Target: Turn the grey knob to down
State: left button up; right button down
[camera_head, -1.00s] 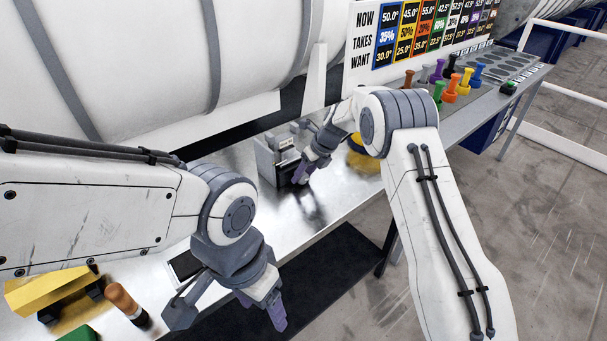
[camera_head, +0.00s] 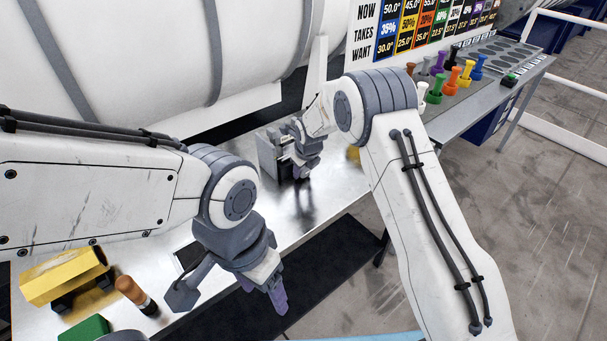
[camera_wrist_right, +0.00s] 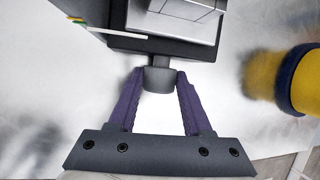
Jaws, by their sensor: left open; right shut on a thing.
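The grey knob (camera_wrist_right: 159,76) sticks out from the dark front face of a silver and black box (camera_wrist_right: 175,28) in the right wrist view. My right gripper (camera_wrist_right: 160,78) is shut on the knob, with one purple finger on each side of it. In the head view the box (camera_head: 267,155) stands on the metal table, and my right gripper (camera_head: 303,172) is at its front; the knob is hidden there. Which way the knob points cannot be told. My left gripper (camera_head: 262,296) is open and empty, pointing down near the table's front edge.
A yellow roll with a dark band (camera_wrist_right: 297,80) lies right of the box in the right wrist view. A yellow block (camera_head: 62,275), a brown-topped cylinder (camera_head: 135,295) and a green block (camera_head: 84,328) are at the lower left. Several coloured spools (camera_head: 455,80) stand at the far right under a sign.

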jog(key=shift+w+a+f+t+h+b, duration=0.1)
jog(key=shift+a+f+t+h+b, duration=0.2)
jog(key=shift+b, duration=2.95)
jog(key=shift+d+r+b, duration=0.1)
jog(key=shift+r+b, duration=0.15)
jog(key=shift+b, duration=0.35)
jog(key=shift+c, duration=1.7)
grip_release()
jog(key=shift+d, duration=0.1)
jog(key=b+v, duration=0.1)
jog(key=v, duration=0.9)
jog(key=shift+s+r+b, duration=0.25)
jog(key=shift+s+b, duration=0.05)
jog(key=shift+b, duration=0.05)
